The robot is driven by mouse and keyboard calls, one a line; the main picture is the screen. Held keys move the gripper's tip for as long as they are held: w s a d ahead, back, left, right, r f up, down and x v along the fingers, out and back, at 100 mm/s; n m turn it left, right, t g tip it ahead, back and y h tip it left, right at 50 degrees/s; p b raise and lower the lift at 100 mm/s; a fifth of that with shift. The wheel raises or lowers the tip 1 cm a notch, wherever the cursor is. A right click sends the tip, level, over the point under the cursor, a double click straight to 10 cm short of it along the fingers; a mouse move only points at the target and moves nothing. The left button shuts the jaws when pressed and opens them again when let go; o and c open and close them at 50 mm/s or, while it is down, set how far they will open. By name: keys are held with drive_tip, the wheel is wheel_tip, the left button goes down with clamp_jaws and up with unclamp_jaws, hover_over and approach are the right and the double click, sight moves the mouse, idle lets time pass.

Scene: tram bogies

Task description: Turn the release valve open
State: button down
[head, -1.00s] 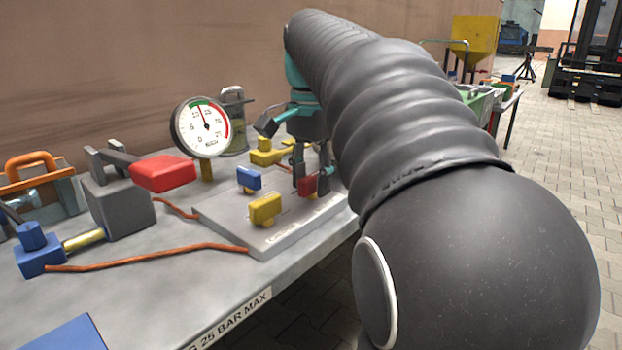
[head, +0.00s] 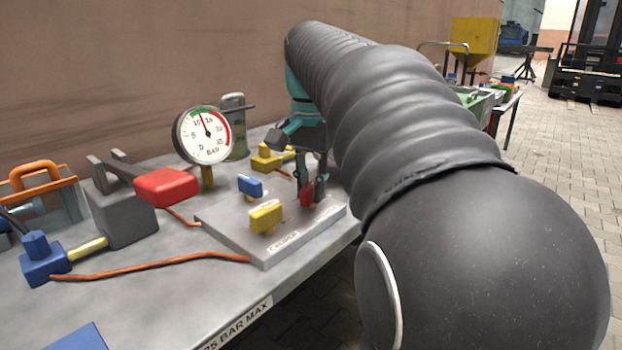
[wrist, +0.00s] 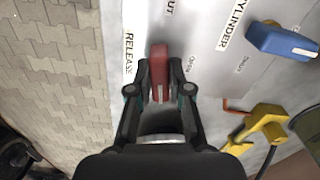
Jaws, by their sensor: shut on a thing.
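The red valve handle (wrist: 159,68) stands beside the word RELEASE on the grey valve panel (wrist: 205,75) in the wrist view. My gripper (wrist: 160,92) is shut on this handle, with a dark finger on each side. In the head view the red handle (head: 307,196) shows partly between the fingers of my gripper (head: 312,192), at the panel's right side. The round gauge (head: 205,135) stands behind the panel, its needle pointing up and slightly left.
A blue handle (head: 250,186) and a yellow handle (head: 265,217) stand on the panel left of my gripper. A pump with a red-ended lever (head: 167,186), orange hoses and a yellow fitting (head: 265,157) lie around it. The table's edge is close on the right.

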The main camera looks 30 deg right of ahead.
drive_tip(key=n+p, duration=0.3)
drive_tip(key=n, duration=0.1)
drive_tip(key=shift+r, duration=0.2)
drive_tip(key=n+p, duration=0.2)
drive_tip(key=n, duration=0.2)
drive_tip(key=n+p, duration=0.1)
drive_tip(key=n, duration=0.2)
drive_tip(key=shift+f+n, duration=0.1)
drive_tip(key=shift+n, duration=0.2)
drive_tip(key=shift+f+n, duration=0.1)
drive_tip(key=shift+n, duration=1.8)
drive_tip(key=c, duration=1.1)
unclamp_jaws()
